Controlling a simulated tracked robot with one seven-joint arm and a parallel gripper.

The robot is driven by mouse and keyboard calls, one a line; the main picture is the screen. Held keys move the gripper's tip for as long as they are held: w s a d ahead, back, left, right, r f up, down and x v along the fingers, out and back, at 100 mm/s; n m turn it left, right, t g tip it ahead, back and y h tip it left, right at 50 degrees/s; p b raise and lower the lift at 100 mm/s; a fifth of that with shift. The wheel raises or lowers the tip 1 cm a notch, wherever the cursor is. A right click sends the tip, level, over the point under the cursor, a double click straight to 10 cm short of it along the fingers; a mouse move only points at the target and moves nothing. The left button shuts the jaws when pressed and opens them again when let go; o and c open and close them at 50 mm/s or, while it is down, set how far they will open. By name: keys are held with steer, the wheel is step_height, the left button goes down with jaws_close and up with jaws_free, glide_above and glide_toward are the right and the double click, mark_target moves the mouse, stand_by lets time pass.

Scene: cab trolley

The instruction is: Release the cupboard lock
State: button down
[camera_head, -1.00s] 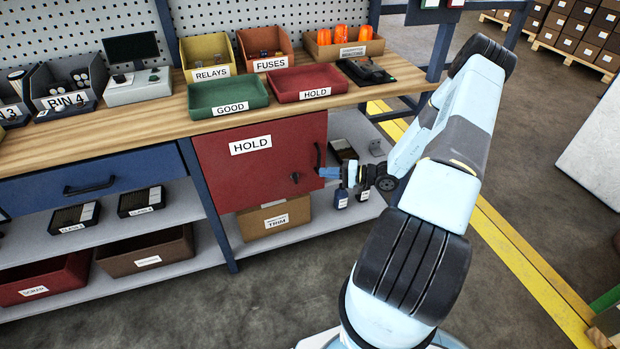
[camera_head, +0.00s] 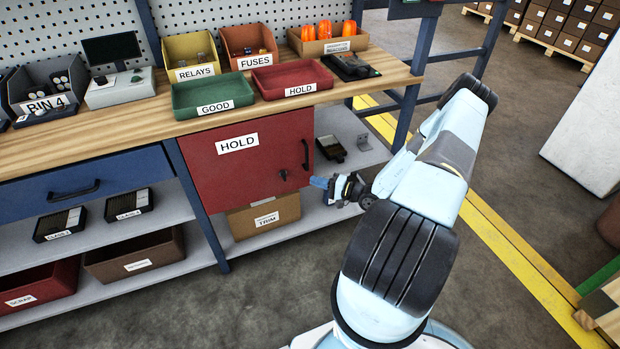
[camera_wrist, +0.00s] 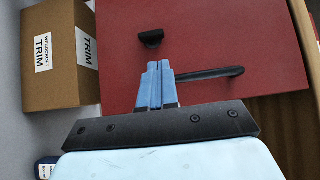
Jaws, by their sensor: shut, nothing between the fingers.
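The red cupboard door (camera_head: 230,180), labelled HOLD, is shut under the bench. Its small black lock knob (camera_head: 283,174) sits low near the right edge, below the black bar handle (camera_head: 306,153). My gripper (camera_head: 316,182) is just right of the lock and slightly lower in the head view, apart from it. In the wrist view my gripper's blue fingers (camera_wrist: 153,68) are together and empty. The lock knob (camera_wrist: 151,38) shows just beyond the fingertips, and the handle (camera_wrist: 215,73) lies to their right. I cannot tell the exact gap to the door.
A cardboard TRIM box (camera_head: 262,215) stands on the shelf below the door and shows left in the wrist view (camera_wrist: 60,55). The wooden bench top (camera_head: 130,115) overhangs above with trays. A blue table leg (camera_head: 197,205) is left of the door. Floor in front is clear.

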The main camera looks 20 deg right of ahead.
mark_target(284, 176)
steer(key=x, duration=0.9)
